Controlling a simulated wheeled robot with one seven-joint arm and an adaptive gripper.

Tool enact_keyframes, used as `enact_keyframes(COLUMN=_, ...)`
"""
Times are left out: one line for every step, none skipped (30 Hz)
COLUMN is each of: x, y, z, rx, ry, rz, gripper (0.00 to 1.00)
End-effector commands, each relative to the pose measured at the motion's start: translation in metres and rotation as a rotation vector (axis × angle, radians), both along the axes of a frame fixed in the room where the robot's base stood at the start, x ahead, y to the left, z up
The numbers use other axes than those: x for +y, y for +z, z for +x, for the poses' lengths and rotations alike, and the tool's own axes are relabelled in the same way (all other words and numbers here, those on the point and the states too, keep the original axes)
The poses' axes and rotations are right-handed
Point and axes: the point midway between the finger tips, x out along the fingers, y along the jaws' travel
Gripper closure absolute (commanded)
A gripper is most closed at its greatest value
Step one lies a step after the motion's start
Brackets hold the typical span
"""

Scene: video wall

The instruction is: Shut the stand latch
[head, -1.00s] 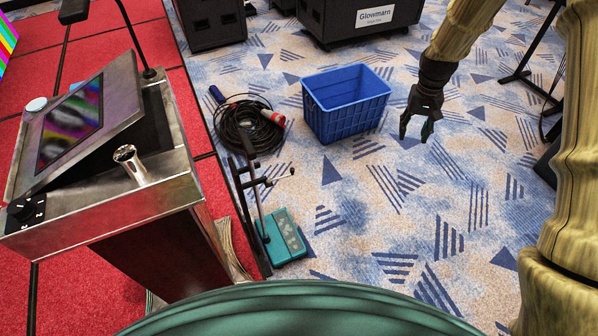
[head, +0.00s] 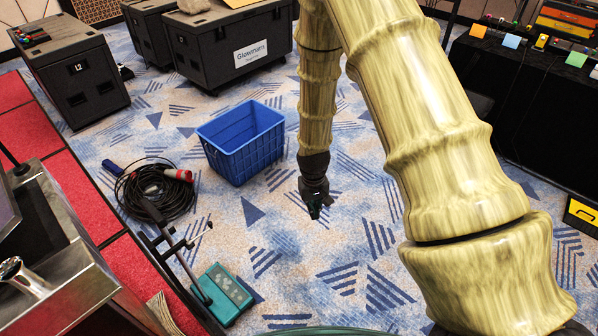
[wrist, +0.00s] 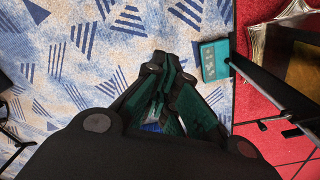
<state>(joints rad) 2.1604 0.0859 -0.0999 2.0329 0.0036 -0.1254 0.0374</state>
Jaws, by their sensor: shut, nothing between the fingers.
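A dark metal stand (head: 168,245) with thin side arms rises beside a teal base box (head: 222,294) on the carpet at lower left in the head view. The teal box (wrist: 214,60) and the dark stand bar (wrist: 270,85) also show at right in the wrist view. I cannot make out which small part is the latch or how it is set. My gripper (head: 315,209) hangs over the carpet to the right of the stand, clear of it. Its dark fingers (wrist: 157,112) are shut and empty.
A blue crate (head: 242,145) stands left of and beyond my gripper. A coiled black cable (head: 155,190) lies behind the stand. A metal lectern (head: 50,270) stands at left on red carpet. Black cases (head: 228,45) stand behind; a black-draped table (head: 520,95) is at right. Carpet near my gripper is free.

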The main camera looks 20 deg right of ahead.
Motion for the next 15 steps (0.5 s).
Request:
enact_keyframes(x=0.008, y=-0.023, z=-0.027, rx=0.011, ry=0.013, rz=0.001, gripper=1.00)
enact_keyframes(x=0.012, y=-0.034, z=-0.042, rx=0.012, ry=0.020, rz=0.001, gripper=1.00)
enact_keyframes(x=0.017, y=-0.048, z=-0.061, rx=0.013, ry=0.030, rz=0.002, gripper=1.00)
enact_keyframes(x=0.022, y=-0.057, z=-0.076, rx=0.012, ry=0.037, rz=0.004, gripper=1.00)
enact_keyframes(x=0.026, y=-0.067, z=-0.090, rx=0.013, ry=0.044, rz=0.005, gripper=1.00)
enact_keyframes(x=0.031, y=-0.078, z=-0.111, rx=0.013, ry=0.053, rz=0.007, gripper=1.00)
enact_keyframes(x=0.035, y=-0.085, z=-0.126, rx=0.014, ry=0.059, rz=0.009, gripper=1.00)
enact_keyframes(x=0.039, y=-0.092, z=-0.141, rx=0.013, ry=0.066, rz=0.011, gripper=1.00)
enact_keyframes(x=0.044, y=-0.100, z=-0.162, rx=0.013, ry=0.074, rz=0.013, gripper=1.00)
enact_keyframes(x=0.048, y=-0.104, z=-0.177, rx=0.013, ry=0.080, rz=0.016, gripper=1.00)
enact_keyframes(x=0.052, y=-0.109, z=-0.191, rx=0.012, ry=0.086, rz=0.018, gripper=1.00)
enact_keyframes(x=0.057, y=-0.113, z=-0.210, rx=0.012, ry=0.093, rz=0.021, gripper=1.00)
enact_keyframes(x=0.060, y=-0.115, z=-0.223, rx=0.011, ry=0.098, rz=0.024, gripper=1.00)
enact_keyframes(x=0.063, y=-0.117, z=-0.235, rx=0.010, ry=0.103, rz=0.026, gripper=1.00)
enact_keyframes(x=0.066, y=-0.119, z=-0.250, rx=0.008, ry=0.108, rz=0.029, gripper=1.00)
